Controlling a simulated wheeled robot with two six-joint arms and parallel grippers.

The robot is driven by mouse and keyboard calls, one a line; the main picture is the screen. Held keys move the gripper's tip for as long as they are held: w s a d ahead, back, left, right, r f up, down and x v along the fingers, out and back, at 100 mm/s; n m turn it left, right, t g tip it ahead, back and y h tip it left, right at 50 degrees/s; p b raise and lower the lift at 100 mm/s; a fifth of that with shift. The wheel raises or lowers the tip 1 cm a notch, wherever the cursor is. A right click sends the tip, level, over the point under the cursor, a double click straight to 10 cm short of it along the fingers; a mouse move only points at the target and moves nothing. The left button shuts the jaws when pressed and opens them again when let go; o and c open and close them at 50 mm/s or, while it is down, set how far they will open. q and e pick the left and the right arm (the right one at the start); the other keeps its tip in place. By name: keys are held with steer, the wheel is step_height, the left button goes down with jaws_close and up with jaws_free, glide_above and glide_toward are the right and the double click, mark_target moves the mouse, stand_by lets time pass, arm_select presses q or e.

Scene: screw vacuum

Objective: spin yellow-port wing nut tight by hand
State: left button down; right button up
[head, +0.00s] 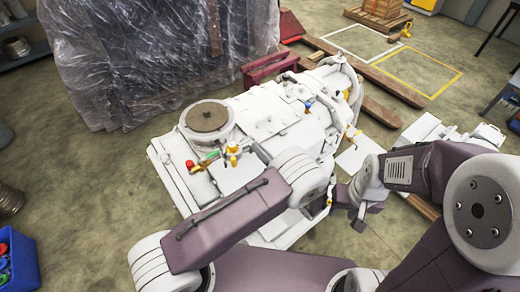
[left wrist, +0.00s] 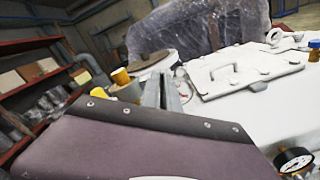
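The white pump-like machine (head: 265,120) has small coloured fittings along its top and sides. A yellow fitting (head: 232,149) sits near its front left, beside a green handle and a red cap (head: 190,165). Another yellow fitting (head: 351,132) is at its right side. No wing nut can be made out clearly. In the left wrist view, narrow grey bars (left wrist: 163,92), seemingly my left gripper's fingers, stand just right of a yellow-topped dark cylinder (left wrist: 121,80). My left forearm hides that gripper in the head view. My right gripper (head: 366,208) is low beside the machine's right side; its opening is unclear.
A brown disc (head: 207,117) tops the machine's round port. A plastic-wrapped block (head: 150,50) stands behind. A pressure gauge (left wrist: 293,160) is close at the lower right in the left wrist view. A blue bin (head: 22,262) is at lower left.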

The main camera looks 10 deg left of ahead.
arm_select(q)
steer(key=shift+w+f+m+p, duration=0.1)
steer(key=shift+f+m+p, duration=0.15)
steer(key=shift+m, duration=2.5)
steer(key=shift+f+m+p, duration=0.2)
steer(key=shift+m+p, duration=0.1)
steer(key=shift+m, duration=2.5)
steer(key=shift+w+f+m+p, duration=0.1)
steer(key=shift+f+m+p, duration=0.15)
steer(key=shift+m, duration=2.5)
steer(key=c, duration=1.6)
jaws_free()
steer(key=shift+a, duration=0.2)
